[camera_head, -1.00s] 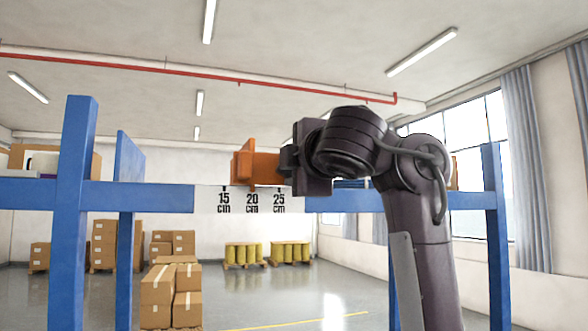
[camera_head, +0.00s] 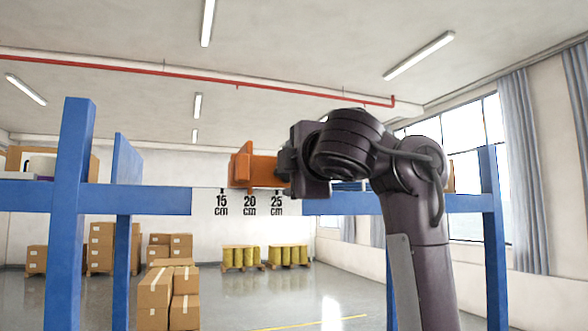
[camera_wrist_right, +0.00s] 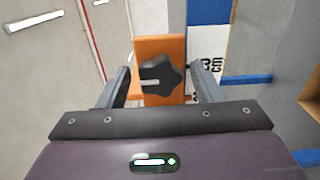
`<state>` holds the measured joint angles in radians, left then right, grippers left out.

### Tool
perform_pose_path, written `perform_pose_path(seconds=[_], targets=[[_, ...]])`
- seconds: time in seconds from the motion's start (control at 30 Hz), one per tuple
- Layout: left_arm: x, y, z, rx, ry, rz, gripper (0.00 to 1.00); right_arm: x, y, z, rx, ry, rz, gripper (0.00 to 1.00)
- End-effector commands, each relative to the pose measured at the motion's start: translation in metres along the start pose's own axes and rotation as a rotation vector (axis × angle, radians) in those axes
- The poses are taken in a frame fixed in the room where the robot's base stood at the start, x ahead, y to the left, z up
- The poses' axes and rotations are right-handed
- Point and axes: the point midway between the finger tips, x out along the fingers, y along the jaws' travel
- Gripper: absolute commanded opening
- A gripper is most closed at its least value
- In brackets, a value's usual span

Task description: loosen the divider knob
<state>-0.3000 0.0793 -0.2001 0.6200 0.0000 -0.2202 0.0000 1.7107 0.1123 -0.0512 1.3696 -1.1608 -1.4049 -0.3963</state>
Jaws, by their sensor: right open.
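The orange divider (camera_head: 262,170) sits on the blue rack's beam at the scale marked 15, 20 and 25 cm (camera_head: 249,203). In the right wrist view the orange divider (camera_wrist_right: 178,46) carries a black star-shaped knob (camera_wrist_right: 160,80) on its face. My right gripper (camera_wrist_right: 163,82) is open, with one finger on each side of the knob and clear room between fingers and knob. In the head view my right gripper (camera_head: 290,168) is at the divider's right side, and the knob is hidden behind it. My left gripper is not in view.
Blue rack posts (camera_head: 72,210) stand at left and a blue post (camera_head: 494,235) at right, joined by the blue beam (camera_head: 150,199). Cartons (camera_head: 155,295) and yellow drums (camera_head: 240,256) stand on the floor far behind.

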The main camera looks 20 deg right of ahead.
Motion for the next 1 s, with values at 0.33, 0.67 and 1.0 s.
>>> perform_pose_path(seconds=[0.33,0.67,1.0], targets=[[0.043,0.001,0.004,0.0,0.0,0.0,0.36,-0.045,-0.006,-0.003,0.003,0.006,0.005,0.6],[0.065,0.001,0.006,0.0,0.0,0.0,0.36,-0.076,-0.002,-0.001,0.0,0.001,0.001,0.6],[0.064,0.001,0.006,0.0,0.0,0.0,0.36,-0.077,-0.001,0.0,-0.001,0.0,-0.001,0.6]])
